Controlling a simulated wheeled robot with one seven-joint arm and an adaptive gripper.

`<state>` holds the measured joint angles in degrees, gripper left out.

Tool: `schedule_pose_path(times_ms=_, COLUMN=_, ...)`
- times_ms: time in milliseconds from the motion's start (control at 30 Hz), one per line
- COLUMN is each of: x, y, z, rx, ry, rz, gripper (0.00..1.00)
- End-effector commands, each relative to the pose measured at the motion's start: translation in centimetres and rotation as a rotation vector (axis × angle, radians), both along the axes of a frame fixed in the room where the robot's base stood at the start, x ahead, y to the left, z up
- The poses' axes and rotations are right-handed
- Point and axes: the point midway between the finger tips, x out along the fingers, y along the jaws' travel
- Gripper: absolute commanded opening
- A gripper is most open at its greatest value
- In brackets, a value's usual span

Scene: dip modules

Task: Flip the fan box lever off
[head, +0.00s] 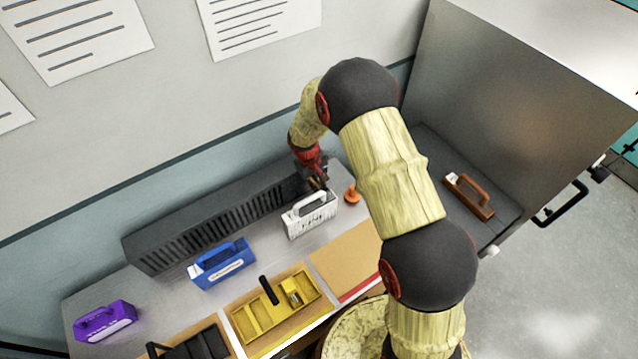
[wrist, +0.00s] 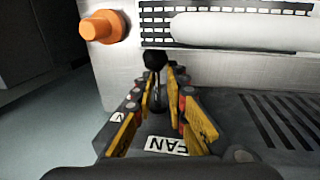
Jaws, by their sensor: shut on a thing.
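The fan box (head: 210,228) is a long dark grey vented box along the wall. In the wrist view its top (wrist: 275,120) shows slots and a white FAN label (wrist: 166,145). The black lever (wrist: 155,60) has a round knob and stands between the yellow finger pads. My gripper (wrist: 160,88) is shut on the lever, with the knob showing beyond the fingertips. In the head view my gripper (head: 318,183) is at the right end of the fan box, and the lever is hidden there.
A white handled module (head: 310,217) and an orange knob (head: 352,194) stand close to my gripper. A brown-handled block (head: 470,197) sits right, beside a grey metal panel (head: 530,90).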

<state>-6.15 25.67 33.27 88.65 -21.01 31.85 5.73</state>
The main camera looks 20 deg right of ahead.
Motion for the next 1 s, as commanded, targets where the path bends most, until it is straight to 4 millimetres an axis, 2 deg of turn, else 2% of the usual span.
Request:
schedule_pose_path(times_ms=500, x=0.3, y=-0.5, z=0.2, rx=-0.002, ry=-0.015, rz=0.003, gripper=0.00)
schedule_pose_path(times_ms=1000, x=0.1, y=-0.7, z=-0.9, rx=0.058, ry=-0.204, rz=0.002, gripper=0.00)
